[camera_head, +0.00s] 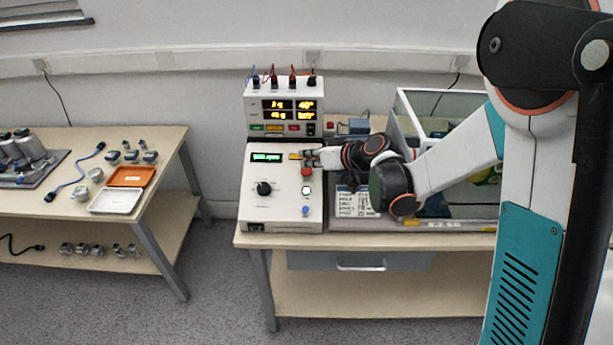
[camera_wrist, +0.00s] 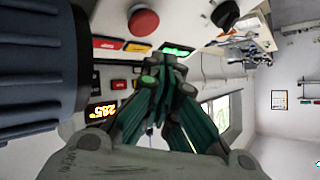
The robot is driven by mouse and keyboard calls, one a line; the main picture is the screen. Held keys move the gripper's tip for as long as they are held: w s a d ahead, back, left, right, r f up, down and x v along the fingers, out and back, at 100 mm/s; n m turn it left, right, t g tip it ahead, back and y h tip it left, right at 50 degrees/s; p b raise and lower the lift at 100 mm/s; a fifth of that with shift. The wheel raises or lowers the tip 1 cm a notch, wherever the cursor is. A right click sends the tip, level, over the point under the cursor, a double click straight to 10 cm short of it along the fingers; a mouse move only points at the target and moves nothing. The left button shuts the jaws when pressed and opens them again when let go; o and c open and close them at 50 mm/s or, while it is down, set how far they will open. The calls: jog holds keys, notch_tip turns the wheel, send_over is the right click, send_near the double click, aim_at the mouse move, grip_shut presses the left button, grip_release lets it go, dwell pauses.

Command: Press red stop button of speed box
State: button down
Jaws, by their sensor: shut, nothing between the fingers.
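The speed box (camera_head: 283,218) is a white console on the table, with a lit green display (camera_head: 266,157) and a black knob (camera_head: 264,188). Its round red button (camera_head: 306,171) is on the right part of the panel; in the wrist view a large red button (camera_wrist: 143,22) shows at the top. My gripper (camera_head: 309,157) reaches in from the right, just behind the red button in the head view. In the wrist view my gripper (camera_wrist: 165,68) has its fingers together and empty, apart in the picture from the red button. Whether the tips touch the panel cannot be told.
A power supply with orange digits (camera_head: 289,109) stands behind the speed box, with cables on top. A white-ringed button (camera_head: 306,190) and a blue button (camera_head: 306,210) lie in front of the red one. A glass-sided case (camera_head: 440,105) stands to the right.

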aim_at(308, 173)
jog(key=shift+w+f+b, duration=0.2)
jog(key=shift+f+b, duration=0.05)
jog(key=shift+f, duration=0.2)
jog(key=shift+w+f+b, duration=0.2)
jog(key=shift+f+b, duration=0.05)
jog(key=shift+f, duration=0.2)
dwell(0.8)
jog(key=shift+w+f+b, duration=0.2)
jog(key=shift+f+b, duration=0.15)
jog(key=shift+w+f+b, duration=0.15)
jog(key=shift+f+b, duration=0.2)
dwell(0.7)
jog(key=shift+r, duration=0.1)
jog(key=shift+s+r+p, duration=0.35)
jog(key=shift+r+p, duration=0.1)
jog(key=shift+r, duration=0.3)
jog(key=r+p, duration=0.1)
jog(key=s+r+p, duration=0.1)
jog(key=r, duration=0.1)
jog(key=s+r+p, duration=0.1)
jog(key=shift+s+r, duration=0.1)
jog(key=shift+r, duration=0.05)
dwell(0.4)
